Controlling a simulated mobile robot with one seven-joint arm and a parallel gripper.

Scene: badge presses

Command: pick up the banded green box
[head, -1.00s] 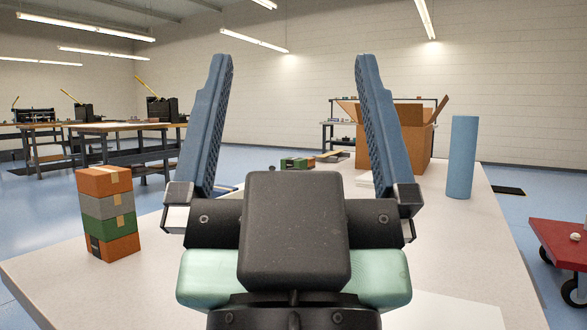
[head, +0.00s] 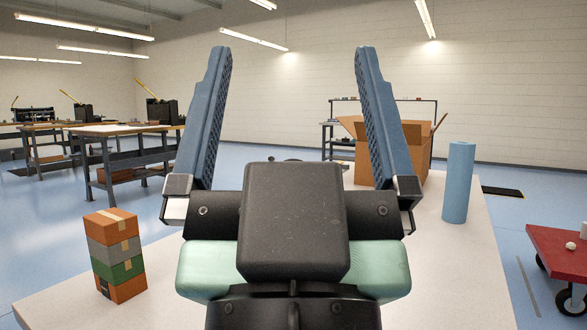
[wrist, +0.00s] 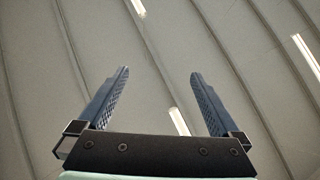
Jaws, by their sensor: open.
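A green box (head: 120,271) is in the stack at the left of the pale table in the head view, with a grey box above it and an orange box below. It has a tan strip on it; I cannot tell if this is the banded one. Another green box, seen earlier farther back on the table, is now hidden behind my gripper. My gripper (head: 294,52) is raised in the middle of the head view, its two blue fingers apart and empty. In the wrist view my gripper (wrist: 159,73) is open against the ceiling, with no box in sight.
The stack's top box (head: 110,225) is orange. An open cardboard box (head: 411,150) and a blue cylinder (head: 459,182) stand at the table's right. A red cart (head: 560,250) is at the far right. The table's front left (head: 60,305) is bare.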

